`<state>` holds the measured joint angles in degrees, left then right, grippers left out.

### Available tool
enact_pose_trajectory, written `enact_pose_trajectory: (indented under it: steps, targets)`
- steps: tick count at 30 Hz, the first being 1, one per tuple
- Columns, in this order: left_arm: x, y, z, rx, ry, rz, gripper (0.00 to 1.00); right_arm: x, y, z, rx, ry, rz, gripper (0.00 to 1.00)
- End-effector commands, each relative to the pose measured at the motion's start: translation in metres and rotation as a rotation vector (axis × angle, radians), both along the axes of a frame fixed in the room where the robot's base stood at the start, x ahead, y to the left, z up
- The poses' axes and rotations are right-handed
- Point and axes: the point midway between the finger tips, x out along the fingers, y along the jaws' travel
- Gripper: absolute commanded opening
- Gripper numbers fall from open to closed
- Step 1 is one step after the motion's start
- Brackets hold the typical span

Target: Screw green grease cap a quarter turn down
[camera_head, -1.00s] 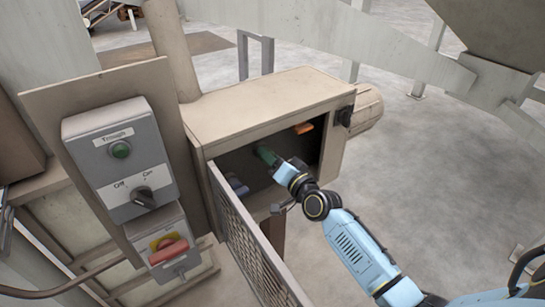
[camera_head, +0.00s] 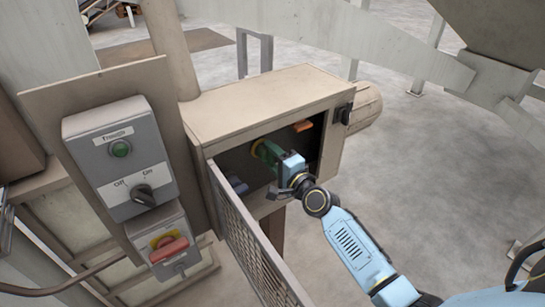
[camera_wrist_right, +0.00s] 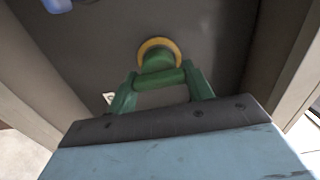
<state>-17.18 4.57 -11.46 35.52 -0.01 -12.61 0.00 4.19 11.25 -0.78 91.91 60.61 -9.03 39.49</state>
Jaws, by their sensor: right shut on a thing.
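The green grease cap (camera_wrist_right: 158,62) sits in front of a yellow ring (camera_wrist_right: 172,44) on the dark back wall inside the beige cabinet (camera_head: 262,92). It has a round stem with a crossbar. My right gripper (camera_wrist_right: 161,78) has green fingers, one at each end of the crossbar, and is shut on it. In the head view the right gripper (camera_head: 272,153) reaches through the cabinet's open front; the cap itself is hard to tell from the fingers there. I cannot tell the cap's turn angle. My left gripper is not in view.
A mesh door (camera_head: 250,240) stands open at the cabinet's left. An orange part (camera_head: 302,126) is inside at the upper right, a blue-grey part (camera_head: 238,185) at the lower left. A control box (camera_head: 120,158) and a red-handled switch (camera_head: 168,248) are at left.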

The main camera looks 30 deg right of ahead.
Motion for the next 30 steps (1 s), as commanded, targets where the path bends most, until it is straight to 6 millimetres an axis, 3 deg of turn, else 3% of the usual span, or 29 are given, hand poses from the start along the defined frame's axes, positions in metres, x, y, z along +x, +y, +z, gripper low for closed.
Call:
enact_pose_trajectory:
  steps: [17, 18, 22, 30]
  targets:
    - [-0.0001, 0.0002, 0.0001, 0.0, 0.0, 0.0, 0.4, 0.0002, -0.0007, 0.0003, 0.028, 0.003, -0.001, 0.28]
    - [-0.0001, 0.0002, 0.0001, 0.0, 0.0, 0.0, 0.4, 0.0002, -0.0007, 0.0003, 0.028, 0.003, -0.001, 0.56]
    - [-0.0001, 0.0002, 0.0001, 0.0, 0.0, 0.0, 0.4, 0.0002, -0.0005, 0.0002, 0.028, 0.003, -0.001, 0.73]
    - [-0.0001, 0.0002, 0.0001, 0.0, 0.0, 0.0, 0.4, -0.0004, -0.0003, -0.0001, 0.027, 0.004, 0.0, 0.73]
